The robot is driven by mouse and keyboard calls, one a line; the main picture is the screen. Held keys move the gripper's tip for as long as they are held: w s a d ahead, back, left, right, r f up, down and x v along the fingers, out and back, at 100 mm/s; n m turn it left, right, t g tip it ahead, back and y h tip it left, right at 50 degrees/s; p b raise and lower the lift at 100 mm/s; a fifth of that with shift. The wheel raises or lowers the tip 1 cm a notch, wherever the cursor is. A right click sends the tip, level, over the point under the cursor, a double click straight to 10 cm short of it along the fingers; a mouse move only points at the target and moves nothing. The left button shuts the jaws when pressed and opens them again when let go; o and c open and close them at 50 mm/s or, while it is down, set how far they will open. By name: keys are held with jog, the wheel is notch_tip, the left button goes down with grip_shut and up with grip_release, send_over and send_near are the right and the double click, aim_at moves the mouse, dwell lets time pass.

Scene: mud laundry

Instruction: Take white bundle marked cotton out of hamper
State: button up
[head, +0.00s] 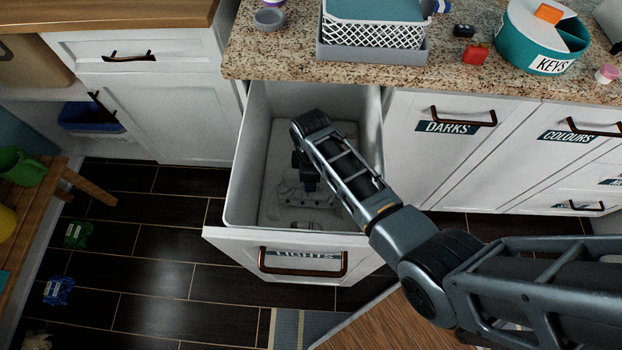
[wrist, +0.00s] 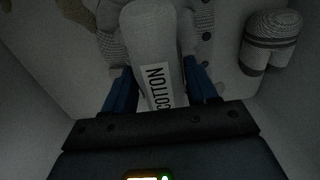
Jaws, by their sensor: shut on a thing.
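The white bundle (wrist: 152,40) with the COTTON label lies between the two blue fingers of my gripper (wrist: 158,85) in the wrist view. My gripper is shut on it, with the label facing the camera. In the head view my gripper (head: 305,183) is down inside the hamper (head: 241,160), a white pull-out bin with a LIGHTS label on its front. My arm enters from the right and hides part of the bin's inside. The bundle cannot be made out clearly in the head view.
A striped grey-white roll (wrist: 270,40) lies at the right inside the hamper. The granite counter (head: 290,58) overhangs the back of the bin and holds a white basket (head: 372,36) and a teal KEYS tray (head: 540,40). Green (head: 77,234) and blue (head: 58,291) bundles lie on the floor at left.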

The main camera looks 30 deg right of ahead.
jog(key=shift+r, duration=0.1)
notch_tip(320, 180, up, 10)
jog(key=shift+f, duration=0.1)
dwell(0.4)
jog(key=shift+s+p, duration=0.1)
jog(key=shift+p, duration=0.2)
